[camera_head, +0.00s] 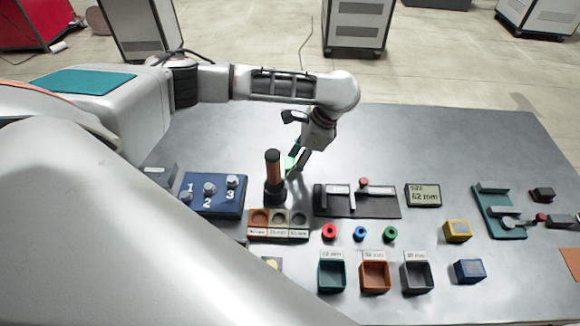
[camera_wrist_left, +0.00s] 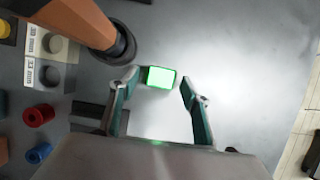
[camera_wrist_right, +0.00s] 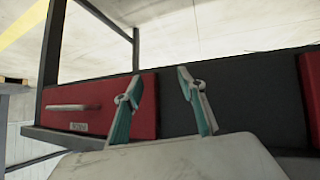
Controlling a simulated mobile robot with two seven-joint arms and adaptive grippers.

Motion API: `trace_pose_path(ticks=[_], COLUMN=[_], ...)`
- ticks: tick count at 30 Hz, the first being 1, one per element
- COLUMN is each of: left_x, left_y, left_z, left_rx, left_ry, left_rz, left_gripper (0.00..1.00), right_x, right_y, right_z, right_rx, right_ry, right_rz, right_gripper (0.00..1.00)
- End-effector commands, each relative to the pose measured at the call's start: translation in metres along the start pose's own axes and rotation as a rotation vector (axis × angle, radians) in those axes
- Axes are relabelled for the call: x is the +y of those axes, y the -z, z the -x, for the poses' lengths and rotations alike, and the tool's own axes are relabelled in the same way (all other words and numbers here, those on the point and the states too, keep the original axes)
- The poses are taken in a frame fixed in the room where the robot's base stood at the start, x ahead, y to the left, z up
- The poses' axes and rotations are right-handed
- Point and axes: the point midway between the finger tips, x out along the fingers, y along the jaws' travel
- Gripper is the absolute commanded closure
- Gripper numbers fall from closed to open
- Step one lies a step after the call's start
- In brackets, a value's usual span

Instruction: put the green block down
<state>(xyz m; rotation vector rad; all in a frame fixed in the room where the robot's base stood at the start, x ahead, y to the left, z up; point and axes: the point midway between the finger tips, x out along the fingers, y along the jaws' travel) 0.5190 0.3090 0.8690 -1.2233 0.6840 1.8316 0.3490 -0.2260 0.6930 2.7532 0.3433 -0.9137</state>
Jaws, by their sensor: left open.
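The green block (camera_head: 290,162) is on the grey table behind the dark-and-copper post, partly hidden by my left gripper (camera_head: 296,168). In the left wrist view the bright green block (camera_wrist_left: 161,78) shows between and slightly beyond the tips of my left gripper (camera_wrist_left: 160,84). My right gripper (camera_wrist_right: 158,78) is open and empty, away from the table in front of a red drawer (camera_wrist_right: 95,105).
The post (camera_head: 273,178) stands close beside the block. A sizing fixture (camera_head: 355,208) lies to the right. The table's back right is clear.

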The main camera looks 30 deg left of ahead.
Motion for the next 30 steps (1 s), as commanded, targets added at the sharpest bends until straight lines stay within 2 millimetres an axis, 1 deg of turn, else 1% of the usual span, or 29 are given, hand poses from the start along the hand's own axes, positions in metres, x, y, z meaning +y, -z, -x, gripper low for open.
trace_pose_path(ticks=[1, 3, 11, 12, 14, 15, 16, 19, 20, 26, 30], left_x=[0.0006, 0.0001, -0.0005, -0.0005, -0.0005, -0.0004, -0.0004, -0.0006, -0.0006, -0.0007, -0.0010], left_y=[-0.0001, -0.0001, -0.0001, -0.0001, -0.0002, -0.0001, -0.0001, -0.0001, -0.0001, -0.0003, -0.0023], left_z=[-0.0059, -0.0098, -0.0113, -0.0113, -0.0112, -0.0112, -0.0112, -0.0110, -0.0109, -0.0101, -0.0043], left_rx=[0.000, 0.000, 0.001, 0.000, 0.000, 0.000, 0.000, 0.001, 0.001, 0.001, 0.002], left_ry=[-0.003, -0.001, 0.001, 0.001, 0.001, 0.001, 0.001, 0.001, 0.001, 0.001, 0.002], left_rz=[0.001, 0.001, 0.000, 0.000, 0.000, 0.000, 0.000, 0.000, 0.000, 0.000, 0.000], left_gripper=[0.53, 0.53, 0.53, 0.63, 0.79, 0.89, 0.97, 0.97, 1.00, 1.00, 1.00], right_x=[-0.0002, -0.0005, -0.0020, -0.0023, -0.0026, -0.0029, -0.0031, -0.0036, -0.0036, -0.0035, -0.0029], right_y=[0.0002, 0.0006, 0.0038, 0.0043, 0.0048, 0.0050, 0.0051, 0.0054, 0.0054, 0.0055, 0.0052], right_z=[-0.0001, -0.0002, -0.0015, -0.0016, -0.0018, -0.0018, -0.0019, -0.0019, -0.0019, -0.0019, -0.0017], right_rx=[0.000, 0.001, 0.006, 0.006, 0.007, 0.007, 0.007, 0.008, 0.008, 0.008, 0.008], right_ry=[0.000, 0.000, -0.001, -0.001, -0.001, -0.001, -0.001, -0.001, -0.001, -0.001, -0.001], right_rz=[0.000, -0.002, -0.009, -0.010, -0.012, -0.013, -0.014, -0.015, -0.015, -0.015, -0.013], right_gripper=[0.60, 0.60, 0.60, 0.60, 0.60, 0.60, 0.60, 0.60, 0.60, 0.60, 0.60])
